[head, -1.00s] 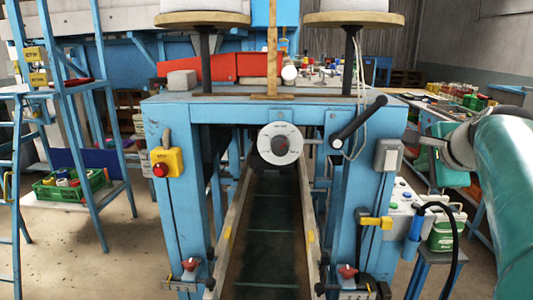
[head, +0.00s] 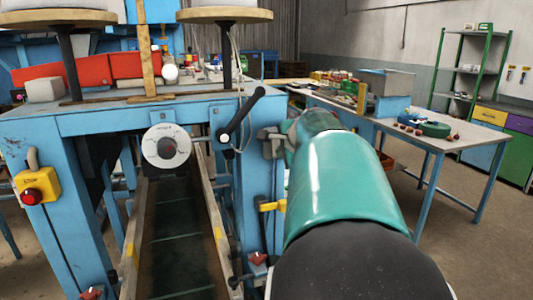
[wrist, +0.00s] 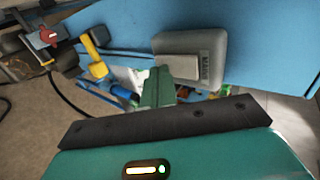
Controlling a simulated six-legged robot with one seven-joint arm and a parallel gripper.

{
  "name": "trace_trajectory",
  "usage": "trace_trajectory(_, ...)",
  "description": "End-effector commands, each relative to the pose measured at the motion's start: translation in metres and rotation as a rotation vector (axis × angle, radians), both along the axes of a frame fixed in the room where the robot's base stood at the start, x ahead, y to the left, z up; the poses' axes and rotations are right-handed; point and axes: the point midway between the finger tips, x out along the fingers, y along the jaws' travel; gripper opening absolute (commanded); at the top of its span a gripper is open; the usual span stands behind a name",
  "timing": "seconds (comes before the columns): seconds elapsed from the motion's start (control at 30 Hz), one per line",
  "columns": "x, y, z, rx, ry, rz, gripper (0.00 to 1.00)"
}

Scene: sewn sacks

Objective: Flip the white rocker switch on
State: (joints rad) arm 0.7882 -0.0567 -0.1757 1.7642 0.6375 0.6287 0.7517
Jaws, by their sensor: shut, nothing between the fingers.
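The switch is a grey box with a pale rocker (wrist: 178,69) and dark lettering beside it, seen in the wrist view on the blue face of the machine's right leg (wrist: 255,45). My gripper (wrist: 159,74) is shut and empty. Its green fingers end at the lower left edge of the rocker in that view and overlap it slightly. I cannot tell whether they touch it. In the head view my green arm reaches from the lower right to that leg, and the rocker itself is hidden there. The rocker's tilt is not clear.
A black crank handle (head: 241,116) sticks out left of my gripper. A yellow latch (head: 271,205) and a red knob (head: 258,258) sit lower on the same leg. A yellow box with a red button (head: 31,192) is on the left leg. A workbench (head: 455,143) stands at right.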

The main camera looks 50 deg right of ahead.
Motion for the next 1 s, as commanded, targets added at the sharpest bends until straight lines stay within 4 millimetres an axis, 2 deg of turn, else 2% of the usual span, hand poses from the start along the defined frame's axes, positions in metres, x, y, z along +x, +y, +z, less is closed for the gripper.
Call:
trace_trajectory(0.6,0.004,-0.001,-0.001,0.000,0.000,0.001,0.00)
trace_trajectory(1.0,0.004,-0.002,0.016,-0.003,-0.004,0.001,0.00)
